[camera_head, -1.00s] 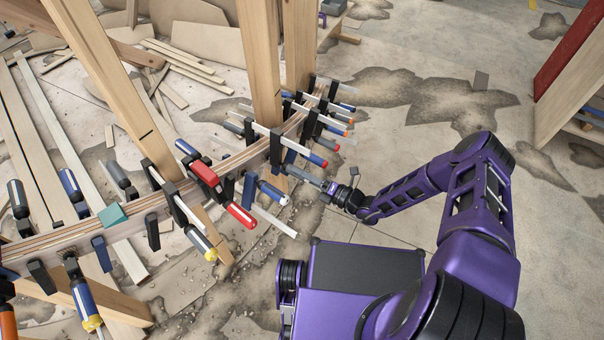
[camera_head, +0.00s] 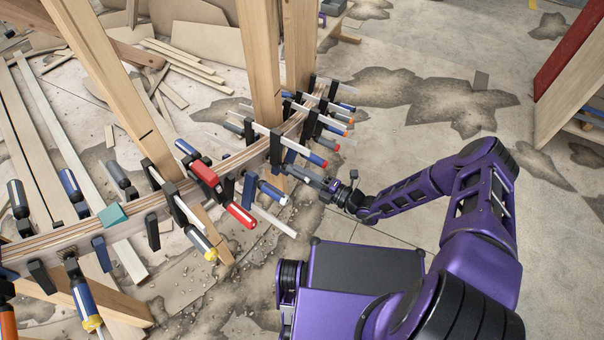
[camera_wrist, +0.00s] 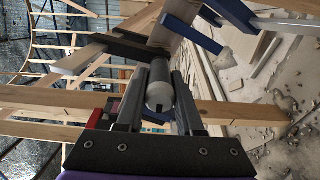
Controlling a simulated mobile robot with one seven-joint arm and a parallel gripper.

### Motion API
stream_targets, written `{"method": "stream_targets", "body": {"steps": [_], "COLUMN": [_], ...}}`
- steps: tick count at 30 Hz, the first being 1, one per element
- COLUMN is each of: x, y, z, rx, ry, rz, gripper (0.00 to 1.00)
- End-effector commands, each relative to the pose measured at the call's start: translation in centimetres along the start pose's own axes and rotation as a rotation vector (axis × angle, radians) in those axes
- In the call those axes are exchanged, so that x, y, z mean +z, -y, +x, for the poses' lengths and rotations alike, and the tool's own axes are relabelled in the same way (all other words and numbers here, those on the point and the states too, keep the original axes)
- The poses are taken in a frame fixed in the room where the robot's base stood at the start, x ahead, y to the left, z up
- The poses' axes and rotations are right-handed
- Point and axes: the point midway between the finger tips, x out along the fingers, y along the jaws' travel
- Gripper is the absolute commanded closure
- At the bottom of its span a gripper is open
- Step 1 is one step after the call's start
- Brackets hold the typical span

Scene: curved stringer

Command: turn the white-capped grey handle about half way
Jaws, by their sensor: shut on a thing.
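The grey clamp handle (camera_head: 303,175) points out from the curved laminated stringer toward my arm in the head view. In the wrist view the handle (camera_wrist: 160,88) lies lengthwise between my two dark fingers, its pale rounded end cap facing the camera. My gripper (camera_head: 325,185) is shut on the handle from its free end; the wrist view shows a finger of my gripper (camera_wrist: 158,78) on each side of it. The fingers and wrist hide part of the handle in the head view. How far the handle is turned cannot be told.
Other clamps crowd the stringer (camera_head: 150,205), including a red-handled one (camera_head: 240,214) and a blue-handled one (camera_head: 272,192) left of my gripper. Wooden posts (camera_head: 260,70) stand behind. Loose boards lie at left. The concrete floor right of my arm is mostly clear.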

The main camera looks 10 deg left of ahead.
Motion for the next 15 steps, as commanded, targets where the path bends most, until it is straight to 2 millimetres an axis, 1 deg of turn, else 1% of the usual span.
{"method": "stream_targets", "body": {"steps": [4, 5, 9, 10, 15], "x": [-0.10, -0.10, -0.08, -0.07, -0.04], "y": [0.13, 0.13, 0.10, 0.09, 0.05], "z": [-0.12, -0.13, -0.09, -0.09, -0.05], "rx": [-0.003, -0.003, -0.002, -0.002, -0.001], "ry": [-0.001, -0.001, -0.001, -0.001, -0.001], "rz": [0.001, 0.001, 0.000, 0.000, -0.001], "gripper": [1.00, 0.63, 0.37, 0.34, 0.34]}}
